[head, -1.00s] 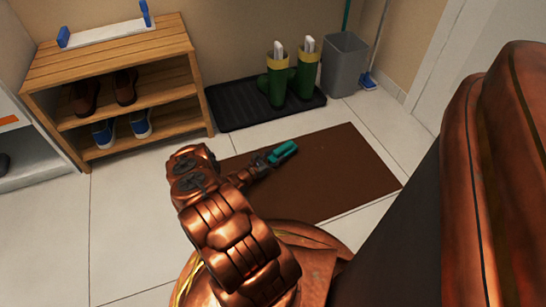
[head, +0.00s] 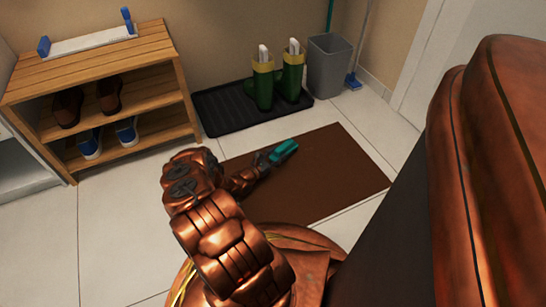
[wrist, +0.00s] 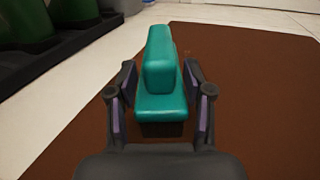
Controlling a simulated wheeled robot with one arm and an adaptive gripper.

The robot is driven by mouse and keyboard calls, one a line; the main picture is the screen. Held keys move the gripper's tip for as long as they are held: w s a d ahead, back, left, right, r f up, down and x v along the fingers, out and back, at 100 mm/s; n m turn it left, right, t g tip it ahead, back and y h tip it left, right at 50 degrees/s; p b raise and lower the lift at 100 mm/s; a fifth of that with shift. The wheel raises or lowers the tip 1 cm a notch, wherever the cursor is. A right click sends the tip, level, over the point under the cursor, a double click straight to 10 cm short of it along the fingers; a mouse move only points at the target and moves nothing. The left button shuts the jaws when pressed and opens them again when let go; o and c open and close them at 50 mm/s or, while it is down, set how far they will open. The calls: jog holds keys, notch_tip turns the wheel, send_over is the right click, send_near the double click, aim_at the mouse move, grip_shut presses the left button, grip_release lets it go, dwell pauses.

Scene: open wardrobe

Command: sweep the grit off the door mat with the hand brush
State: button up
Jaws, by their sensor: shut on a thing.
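The brown door mat (head: 325,185) lies flat on the tiled floor in front of me, and it fills much of the wrist view (wrist: 255,110). The teal hand brush (head: 283,152) is in my gripper (head: 265,160) over the mat's left part. In the wrist view the brush (wrist: 160,70) sits between the two dark fingers of my gripper (wrist: 160,100), with its long end pointing away. I cannot tell whether its bristles touch the mat. I cannot make out any grit on the mat. My arm hides the mat's left front corner.
A wooden shoe rack (head: 105,45) with shoes stands at the back left. Green boots (head: 263,85) stand on a black tray (head: 222,115) behind the mat. A grey bin (head: 326,68) and a blue-headed broom (head: 353,80) are at the back right. Bare tiles lie left.

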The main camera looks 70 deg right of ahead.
aim_at(286, 152)
jog(key=shift+s+d+f+b, duration=0.1)
jog(key=shift+s+d+b, duration=0.5)
jog(key=shift+s+d, duration=3.05)
jog(key=shift+s, duration=0.25)
jog(key=shift+s+d, duration=1.55)
jog(key=shift+s, duration=0.25)
jog(key=shift+w+a, duration=0.1)
jog(key=shift+w, duration=0.05)
jog(key=shift+w+a+p, duration=0.35)
jog(key=shift+w+a, duration=0.85)
jog(key=shift+w, duration=0.15)
jog(key=shift+w+a+r+p, duration=0.2)
jog(key=shift+w+a+p, duration=0.5)
jog(key=shift+w+a, duration=1.75)
jog(key=shift+w+a+f, duration=0.1)
jog(key=shift+w+a, duration=1.45)
jog(key=shift+w, duration=0.25)
jog(key=shift+w+a, duration=1.6)
jog(key=shift+w, duration=0.25)
jog(key=shift+w+a+f, duration=0.1)
jog(key=shift+w+a, duration=1.45)
jog(key=shift+w, duration=0.25)
